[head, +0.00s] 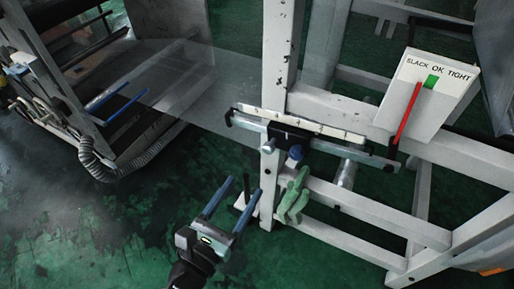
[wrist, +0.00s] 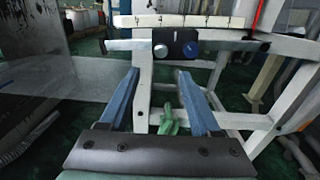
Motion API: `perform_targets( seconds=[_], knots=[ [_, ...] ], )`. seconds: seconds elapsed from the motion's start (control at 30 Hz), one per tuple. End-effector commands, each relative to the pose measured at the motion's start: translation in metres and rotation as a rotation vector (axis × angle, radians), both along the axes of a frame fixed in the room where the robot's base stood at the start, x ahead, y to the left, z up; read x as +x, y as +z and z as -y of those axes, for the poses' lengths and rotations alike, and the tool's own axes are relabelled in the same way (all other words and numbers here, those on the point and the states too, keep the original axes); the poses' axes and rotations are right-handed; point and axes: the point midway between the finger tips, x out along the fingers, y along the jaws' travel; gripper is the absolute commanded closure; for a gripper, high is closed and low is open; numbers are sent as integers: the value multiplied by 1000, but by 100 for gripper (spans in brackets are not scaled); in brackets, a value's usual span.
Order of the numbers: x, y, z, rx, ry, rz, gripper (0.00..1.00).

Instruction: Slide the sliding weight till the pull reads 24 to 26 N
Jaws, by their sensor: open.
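The sliding weight (head: 287,135) is a dark block with a blue knob (head: 295,152), on a horizontal bar under a pale marked scale (head: 320,126). In the wrist view the weight (wrist: 176,42) sits near the middle of the bar, with a silver knob and a blue knob (wrist: 191,49) on its face. A tilted white gauge (head: 440,92) reads SLACK, OK, TIGHT; its red needle (head: 407,115) points just left of the green patch, on the slack side. No newton figure is legible. My gripper (head: 245,185) is open and empty, below and in front of the weight, apart from it.
A translucent film sheet (head: 190,88) stretches left to a machine with rollers and a hose (head: 92,155). The green floor at front left is clear.

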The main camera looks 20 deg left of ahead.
Motion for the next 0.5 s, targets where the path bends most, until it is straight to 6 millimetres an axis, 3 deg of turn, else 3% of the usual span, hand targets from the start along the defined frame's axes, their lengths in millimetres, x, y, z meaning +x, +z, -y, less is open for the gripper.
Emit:
perform_targets(
  seconds=[0.3,0.5],
  knots=[
    [68,1,3,6,-4,3,36],
    [99,1,4,7,-3,2,36]
  ],
)
